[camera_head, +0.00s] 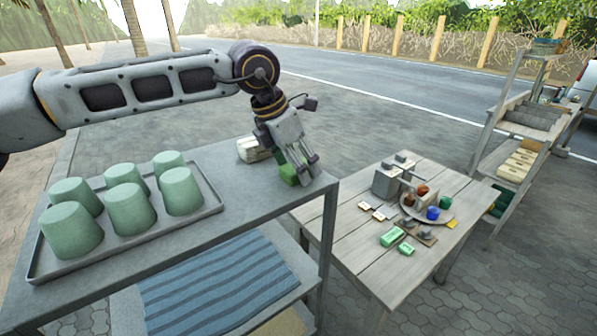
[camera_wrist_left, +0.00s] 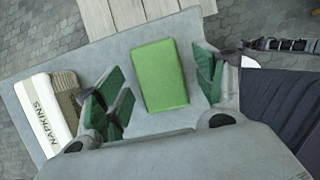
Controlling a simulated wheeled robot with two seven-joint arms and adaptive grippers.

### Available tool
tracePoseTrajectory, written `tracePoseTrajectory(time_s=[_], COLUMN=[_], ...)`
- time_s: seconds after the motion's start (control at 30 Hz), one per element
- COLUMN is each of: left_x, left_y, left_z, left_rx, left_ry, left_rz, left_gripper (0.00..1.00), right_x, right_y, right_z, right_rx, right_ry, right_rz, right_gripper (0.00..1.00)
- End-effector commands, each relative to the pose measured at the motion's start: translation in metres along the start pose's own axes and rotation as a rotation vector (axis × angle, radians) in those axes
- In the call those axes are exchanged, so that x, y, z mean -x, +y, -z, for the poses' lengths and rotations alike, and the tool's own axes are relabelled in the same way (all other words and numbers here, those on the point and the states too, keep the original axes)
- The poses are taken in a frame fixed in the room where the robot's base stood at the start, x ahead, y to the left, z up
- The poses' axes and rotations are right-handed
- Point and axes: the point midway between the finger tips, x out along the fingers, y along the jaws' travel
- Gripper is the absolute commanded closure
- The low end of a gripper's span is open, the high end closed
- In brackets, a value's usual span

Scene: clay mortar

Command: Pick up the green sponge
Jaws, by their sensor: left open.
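The green sponge (camera_wrist_left: 160,76) lies flat on the grey table top in the left wrist view. In the head view the sponge (camera_head: 289,174) shows at the far right corner of the grey table, partly hidden by my left gripper (camera_head: 307,168). My left gripper also shows in the left wrist view (camera_wrist_left: 160,92), with its green-padded fingers spread apart, one on each side of the sponge. Gaps show between the fingers and the sponge. The gripper is open and empty.
A napkin pack (camera_wrist_left: 42,112) lies left of the sponge. A tray (camera_head: 125,236) with several upside-down green cups stands at the left of the grey table (camera_head: 262,214). A wooden table (camera_head: 345,232) with small items stands to the right.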

Motion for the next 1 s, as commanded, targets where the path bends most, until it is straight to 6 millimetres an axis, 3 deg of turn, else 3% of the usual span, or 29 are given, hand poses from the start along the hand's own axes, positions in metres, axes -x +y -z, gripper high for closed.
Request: tracePoseTrajectory(time_s=[0.07, 0.4, 0.77, 1.0], left_x=[0.0, 0.0, 0.002, 0.018], left_y=[0.0, 0.0, 0.0, 0.0], left_z=[0.0, 0.0, -0.001, -0.008], left_rx=[0.0, 0.0, 0.0, 0.0], left_ry=[0.0, 0.0, -0.001, -0.002], left_rz=[0.0, 0.0, 0.0, -0.001], left_gripper=[0.3, 0.72, 0.72, 0.72], right_x=[0.0, 0.0, 0.0, -0.001], right_y=[-0.001, -0.014, -0.016, -0.005], right_z=[0.0, 0.001, 0.0, -0.003], right_rx=[0.0, -0.006, -0.007, -0.002], right_ry=[-0.001, 0.0, -0.001, -0.004], right_rz=[0.001, 0.015, 0.017, 0.005], right_gripper=[0.6, 0.6, 0.6, 0.6])
